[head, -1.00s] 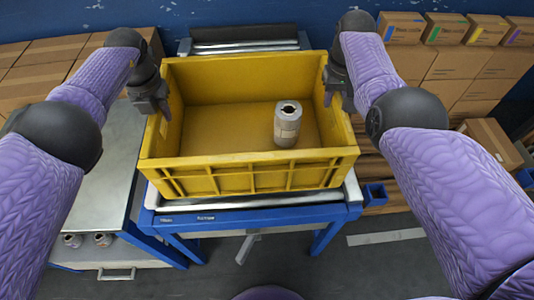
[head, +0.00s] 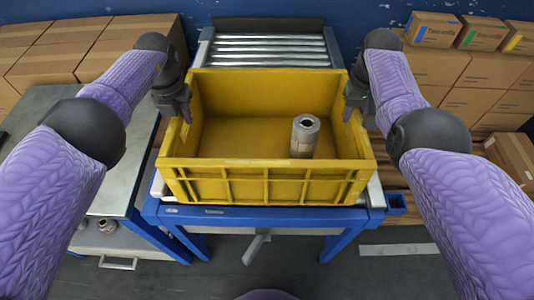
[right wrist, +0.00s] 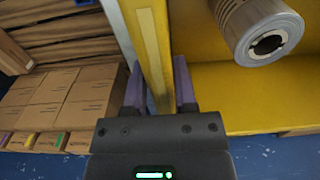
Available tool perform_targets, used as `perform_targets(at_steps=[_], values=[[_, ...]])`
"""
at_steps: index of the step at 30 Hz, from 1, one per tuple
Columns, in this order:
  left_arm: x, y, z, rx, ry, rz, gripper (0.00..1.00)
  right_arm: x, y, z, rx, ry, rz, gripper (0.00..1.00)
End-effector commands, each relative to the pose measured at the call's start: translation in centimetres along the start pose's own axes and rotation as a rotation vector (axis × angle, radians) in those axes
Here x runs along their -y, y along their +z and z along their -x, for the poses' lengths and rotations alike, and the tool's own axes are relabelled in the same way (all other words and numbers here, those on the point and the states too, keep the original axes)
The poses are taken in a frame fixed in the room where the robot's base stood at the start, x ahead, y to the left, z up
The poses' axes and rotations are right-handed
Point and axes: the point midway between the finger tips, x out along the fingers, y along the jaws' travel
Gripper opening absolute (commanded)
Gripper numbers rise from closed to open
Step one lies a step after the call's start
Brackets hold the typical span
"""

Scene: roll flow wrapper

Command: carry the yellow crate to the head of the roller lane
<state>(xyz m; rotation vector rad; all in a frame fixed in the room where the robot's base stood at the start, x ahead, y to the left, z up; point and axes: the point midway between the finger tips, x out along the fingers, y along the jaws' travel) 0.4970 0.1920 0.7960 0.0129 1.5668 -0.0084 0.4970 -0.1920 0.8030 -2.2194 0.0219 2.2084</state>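The yellow crate (head: 265,185) is upright over the near end of the roller lane (head: 268,50), its front wall close to the blue frame's front edge. I cannot tell if it rests on the rollers or hangs just above them. My left gripper (head: 184,112) is at the top of the crate's left wall and looks shut on it. My right gripper (head: 350,110) is at the right wall. In the right wrist view, its fingers (right wrist: 160,85) lie on either side of the yellow wall (right wrist: 150,45). A grey roll (head: 305,136) stands inside the crate, right of centre.
A grey side table (head: 105,170) is on the left, with small rolls (head: 107,226) below its top. Cardboard boxes are stacked at the back left (head: 90,45) and right (head: 490,75). A small blue holder (head: 396,203) juts from the frame's right side. Bare rollers lie behind the crate.

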Motion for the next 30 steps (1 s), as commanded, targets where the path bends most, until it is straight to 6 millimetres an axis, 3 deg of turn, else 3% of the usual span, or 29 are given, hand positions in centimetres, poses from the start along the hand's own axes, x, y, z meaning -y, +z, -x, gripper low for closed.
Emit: perform_targets(at_steps=[1,3,10,14,23,26,30], values=[[0.0,0.1,0.3,0.003,0.000,0.000,0.47,0.0,0.0,0.3,-0.003,0.000,0.000,0.47],[0.0,0.1,0.4,0.003,-0.001,-0.001,0.62,0.0,-0.1,0.4,-0.003,-0.001,0.000,0.62],[0.1,0.1,0.4,0.004,-0.002,-0.001,0.65,0.1,0.0,0.4,-0.003,-0.002,0.001,0.63],[0.1,0.1,0.4,0.004,-0.002,-0.002,0.93,0.1,0.0,0.4,-0.003,-0.002,0.001,0.63],[0.1,0.1,0.6,0.005,-0.003,-0.002,0.93,0.1,0.0,0.4,-0.002,-0.002,0.001,0.63],[0.0,0.2,1.9,0.009,-0.004,-0.002,0.93,0.1,0.0,0.4,-0.002,-0.002,0.001,0.63],[0.0,0.2,5.5,0.011,-0.001,-0.004,0.93,0.1,0.0,0.4,-0.002,-0.002,0.001,0.63]])
